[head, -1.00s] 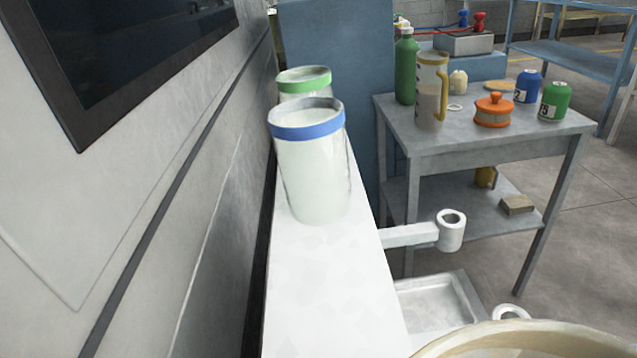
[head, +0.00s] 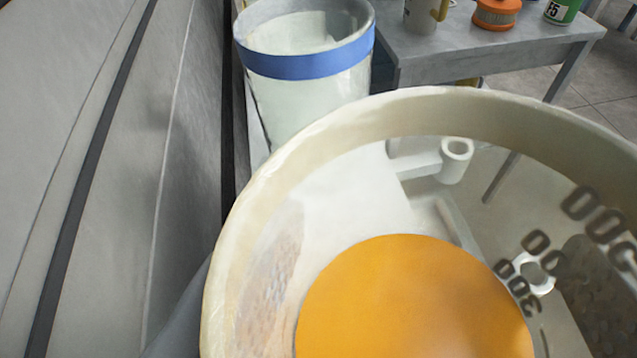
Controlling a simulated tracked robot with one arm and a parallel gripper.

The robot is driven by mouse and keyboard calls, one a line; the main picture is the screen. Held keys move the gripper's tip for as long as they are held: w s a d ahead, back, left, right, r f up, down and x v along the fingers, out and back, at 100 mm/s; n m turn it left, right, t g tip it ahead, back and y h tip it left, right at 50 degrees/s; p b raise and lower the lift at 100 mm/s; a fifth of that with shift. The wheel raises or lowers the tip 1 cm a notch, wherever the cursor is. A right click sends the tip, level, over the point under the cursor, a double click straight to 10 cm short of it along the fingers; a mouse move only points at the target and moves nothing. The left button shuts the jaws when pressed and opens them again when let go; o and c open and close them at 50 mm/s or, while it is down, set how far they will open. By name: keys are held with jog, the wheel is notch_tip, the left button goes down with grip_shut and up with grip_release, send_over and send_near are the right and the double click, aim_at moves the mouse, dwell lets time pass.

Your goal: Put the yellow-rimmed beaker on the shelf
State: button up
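A clear beaker with a pale yellow-cream rim (head: 430,108) fills the lower right of the head view. I look down through it onto an orange disc or contents, and dark volume numbers show on its right wall. My gripper (head: 435,275) is shut on this beaker; textured finger pads show through the glass at both sides. The white shelf (head: 257,150) runs along the wall at left, mostly hidden behind the held beaker and partly seen through it. A blue-banded beaker (head: 305,65) stands on the shelf just beyond the held one. Whether the held beaker touches the shelf cannot be told.
The grey wall (head: 110,200) borders the shelf closely on the left. A grey table (head: 480,55) stands behind at right with a mug (head: 420,15), an orange-lidded jar (head: 495,12) and a green can (head: 562,10). A white ring holder (head: 456,158) juts from the shelf's right side.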

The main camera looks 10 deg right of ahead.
aim_at(381, 248)
jog(key=shift+w+a+f, duration=0.15)
jog(key=shift+w+a, duration=0.05)
jog(key=shift+w, duration=0.8)
jog(key=shift+f, duration=1.75)
jog(key=o, duration=1.6)
jog(key=v, duration=1.2)
jog(key=shift+a+b, duration=0.1)
jog(key=shift+b, duration=0.2)
